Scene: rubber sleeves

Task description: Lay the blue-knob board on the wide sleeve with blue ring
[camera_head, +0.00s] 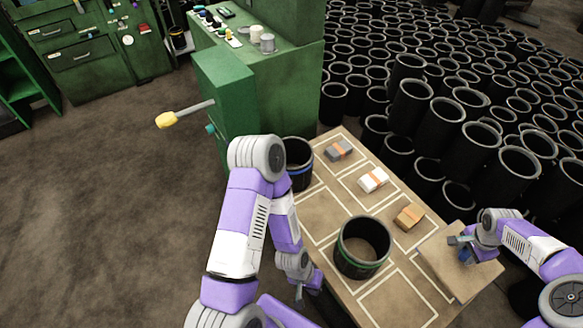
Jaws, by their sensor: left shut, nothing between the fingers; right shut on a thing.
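The blue-knob board (452,284) is a flat tan square at the right end of the table. Its blue knob (465,257) is between the fingers of my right gripper (463,252), which is shut on it. I cannot tell whether the board rests on the table or hangs just above it. The black sleeve with blue ring (299,170) stands upright at the table's far left edge, partly hidden behind my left arm. A second wide black sleeve, with a green ring (361,262), stands upright and open near the front. My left gripper (299,293) is shut and empty, low beside the table's left edge.
The table (393,298) has pale outlined rectangles. A grey block (339,150), a white block (373,180) and an orange-brown block (409,216) lie along its far side. A green machine (228,95) with a yellow-tipped lever stands behind left. Many black sleeves (440,118) crowd the back right.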

